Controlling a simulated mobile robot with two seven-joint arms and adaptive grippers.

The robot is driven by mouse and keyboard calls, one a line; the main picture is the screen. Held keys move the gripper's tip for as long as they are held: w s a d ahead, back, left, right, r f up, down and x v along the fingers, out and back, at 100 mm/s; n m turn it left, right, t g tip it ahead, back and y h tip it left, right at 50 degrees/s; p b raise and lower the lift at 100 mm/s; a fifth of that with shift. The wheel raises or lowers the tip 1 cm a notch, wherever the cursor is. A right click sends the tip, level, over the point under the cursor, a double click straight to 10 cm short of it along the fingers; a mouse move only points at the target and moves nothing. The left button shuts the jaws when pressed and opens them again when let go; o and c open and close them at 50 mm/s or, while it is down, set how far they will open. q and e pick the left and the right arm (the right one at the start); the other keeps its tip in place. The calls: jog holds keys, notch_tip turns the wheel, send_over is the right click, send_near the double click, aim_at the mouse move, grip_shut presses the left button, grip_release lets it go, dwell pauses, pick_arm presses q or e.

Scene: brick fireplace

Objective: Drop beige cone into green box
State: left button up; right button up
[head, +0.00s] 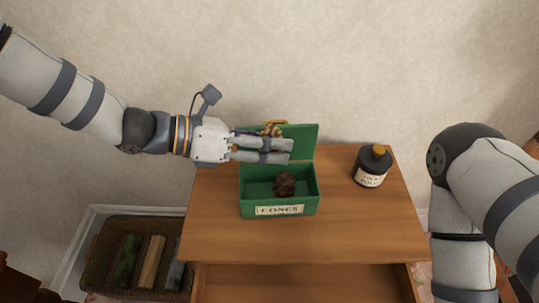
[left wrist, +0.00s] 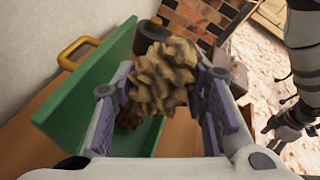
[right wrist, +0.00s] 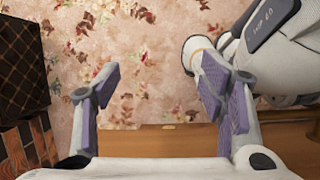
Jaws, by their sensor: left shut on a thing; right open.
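The beige cone (left wrist: 165,77) is held between the purple pads of my left gripper (left wrist: 168,100) in the left wrist view. In the head view my left gripper (head: 290,150) is over the back part of the green box (head: 248,190), and the cone (head: 270,130) is mostly hidden behind its fingers. The box stands open on the wooden cabinet, its lid (head: 305,138) raised at the back, with a "CONES" label on its front. A dark brown cone (head: 284,185) lies inside. My right gripper (right wrist: 158,95) is open and empty, facing the patterned floor in the right wrist view.
A dark bottle (head: 372,165) with a yellowish top stands on the cabinet top (head: 345,225), right of the box. The cabinet's drawer (head: 300,282) is open below. A wicker basket (head: 97,275) with logs stands at lower left. The cabinet top's front is clear.

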pick_arm(q)
jog(key=shift+w+a+r, duration=0.1)
jog(key=shift+w+r, duration=0.05)
jog(key=shift+r, duration=0.1)
jog(key=shift+f, duration=0.4)
notch_tip(320, 180, down, 4)
jog(key=shift+f+b, duration=0.15)
jog(key=shift+b, duration=1.1)
jog(key=shift+f+b, duration=0.35)
jog(key=shift+f, duration=0.15)
pick_arm(e)
jog(key=shift+g, duration=0.5)
jog(key=x, duration=0.4)
jog(key=shift+s+a+r, duration=0.1)
jog(key=shift+s+r, duration=0.05)
jog(key=shift+s, duration=0.2)
